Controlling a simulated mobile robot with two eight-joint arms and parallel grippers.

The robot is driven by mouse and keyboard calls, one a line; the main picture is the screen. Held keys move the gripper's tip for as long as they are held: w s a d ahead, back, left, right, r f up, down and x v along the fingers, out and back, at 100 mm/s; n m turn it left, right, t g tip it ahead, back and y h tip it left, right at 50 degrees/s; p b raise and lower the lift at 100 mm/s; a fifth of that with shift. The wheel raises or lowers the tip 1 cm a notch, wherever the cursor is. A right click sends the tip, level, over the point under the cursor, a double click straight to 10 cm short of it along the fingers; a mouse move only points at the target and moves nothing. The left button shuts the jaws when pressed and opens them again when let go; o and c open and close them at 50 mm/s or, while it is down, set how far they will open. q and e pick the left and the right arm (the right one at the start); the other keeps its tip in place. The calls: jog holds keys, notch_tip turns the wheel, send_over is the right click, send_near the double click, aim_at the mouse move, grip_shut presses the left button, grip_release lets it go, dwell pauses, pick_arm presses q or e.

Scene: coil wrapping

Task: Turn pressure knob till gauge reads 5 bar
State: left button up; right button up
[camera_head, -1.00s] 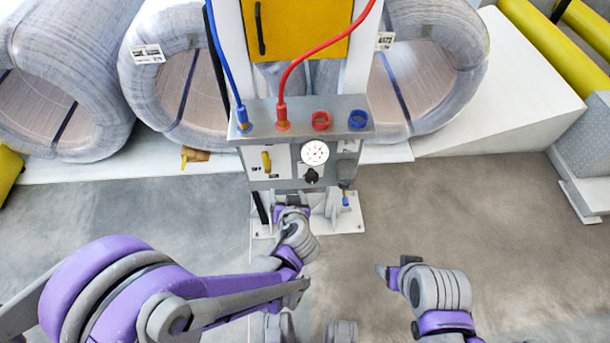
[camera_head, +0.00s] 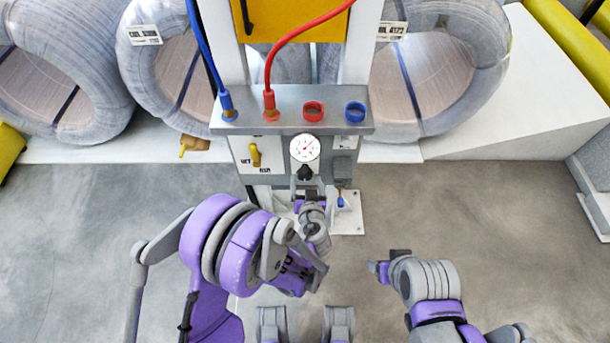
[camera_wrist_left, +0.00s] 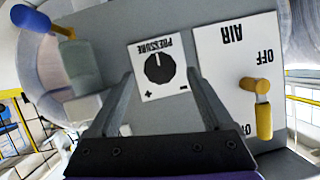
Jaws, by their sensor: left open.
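The black pressure knob (camera_head: 305,172) sits below the round white gauge (camera_head: 305,149) on the front of the grey panel. In the left wrist view the knob (camera_wrist_left: 159,69) is on a white plate marked PRESSURE, with plus and minus signs. The gauge has a red needle; its number is too small to read. My left gripper (camera_head: 307,186) is just in front of the knob. In the left wrist view its open fingers (camera_wrist_left: 162,85) stand either side of the knob plate, and nothing is between them. My right gripper (camera_head: 385,262) is low at the right, away from the panel; its jaws are unclear.
A yellow air valve lever (camera_head: 254,154) is left of the gauge; it also shows in the left wrist view (camera_wrist_left: 262,108). Blue (camera_head: 205,55) and red (camera_head: 285,50) hoses plug into the panel top. Large wrapped coils (camera_head: 440,70) stand behind.

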aim_at(306, 177)
pick_arm(q)
jog(key=shift+x, duration=1.95)
grip_shut()
